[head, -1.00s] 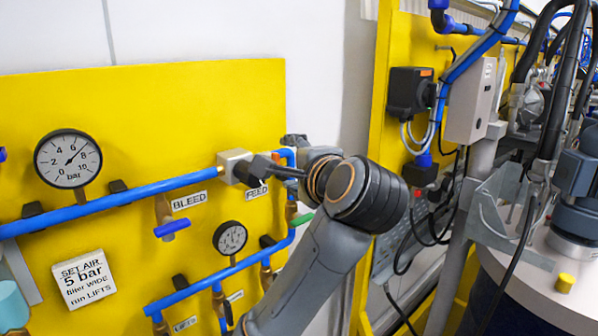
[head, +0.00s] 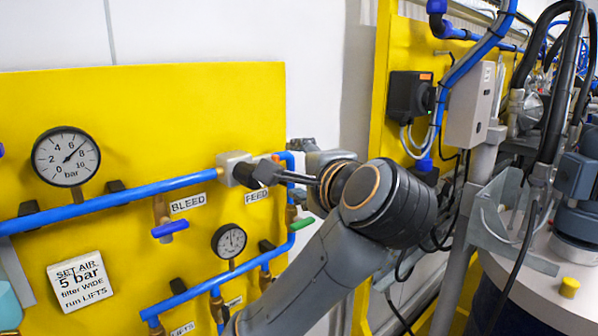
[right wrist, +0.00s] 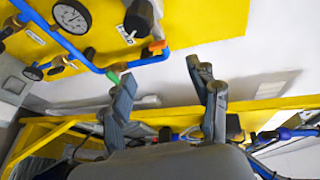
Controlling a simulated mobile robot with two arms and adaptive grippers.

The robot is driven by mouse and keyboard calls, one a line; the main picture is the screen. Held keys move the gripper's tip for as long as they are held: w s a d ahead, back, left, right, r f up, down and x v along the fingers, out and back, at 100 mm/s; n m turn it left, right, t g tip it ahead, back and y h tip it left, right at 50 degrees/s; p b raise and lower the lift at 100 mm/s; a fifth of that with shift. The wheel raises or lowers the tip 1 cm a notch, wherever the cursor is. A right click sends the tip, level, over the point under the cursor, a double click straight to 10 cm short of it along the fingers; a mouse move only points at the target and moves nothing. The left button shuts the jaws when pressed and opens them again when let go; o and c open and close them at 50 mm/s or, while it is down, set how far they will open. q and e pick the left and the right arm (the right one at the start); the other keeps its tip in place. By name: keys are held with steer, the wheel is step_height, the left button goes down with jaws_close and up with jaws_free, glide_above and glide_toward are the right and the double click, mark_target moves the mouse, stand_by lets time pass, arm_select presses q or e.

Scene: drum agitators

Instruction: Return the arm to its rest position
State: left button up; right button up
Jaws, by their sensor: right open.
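My right arm comes in from the bottom in the head view, with its dark wrist (head: 385,205) just right of the yellow panel's edge. My right gripper (right wrist: 163,78) is open and empty in the right wrist view, its two fingers wide apart with pale wall behind them. In the head view the wrist hides most of the gripper. The dark valve handle (head: 262,172) at the FEED label is left of the wrist. It also shows as a dark knob (right wrist: 139,20) beyond the fingers in the right wrist view, apart from them. My left gripper is in neither view.
The yellow panel (head: 150,110) carries blue pipes, gauges (head: 66,157) and a blue-handled BLEED valve (head: 169,228). At right stand a grey box (head: 470,105), hanging cables and a drum lid (head: 545,290) with a motor. Pale wall is behind the wrist.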

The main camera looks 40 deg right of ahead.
steer(key=shift+f, duration=0.1)
steer(key=s+a+f+n+g+y, duration=0.1)
steer(key=a+f+n+g, duration=0.15)
steer(key=f+n, duration=1)
steer(key=s+a+f+n+g+y, duration=0.1)
steer(key=a+f+n+g, duration=0.2)
steer(key=f, duration=1.8)
steer(key=s+a+f+n+g+y, duration=0.1)
steer(key=s+a+f+n+g, duration=0.25)
steer(key=s+f, duration=0.5)
steer(key=s+a+f+n+g+y, duration=0.15)
steer(key=s+f+n, duration=0.25)
steer(key=s+f, duration=0.45)
step_height(320, 180, down, 33)
steer(key=s+g+b, duration=0.3)
steer(key=b, duration=0.4)
steer(key=s+d+f+b, duration=0.1)
steer(key=s+f+b, duration=0.1)
steer(key=s+f, duration=0.6)
steer(key=s+d+f+b, duration=0.1)
steer(key=s+f+b, duration=0.2)
steer(key=s+f, duration=0.5)
step_height(320, 180, down, 6)
steer(key=shift+d+r+n+g, duration=0.2)
steer(key=shift+n+g, duration=0.1)
steer(key=shift+g, duration=0.05)
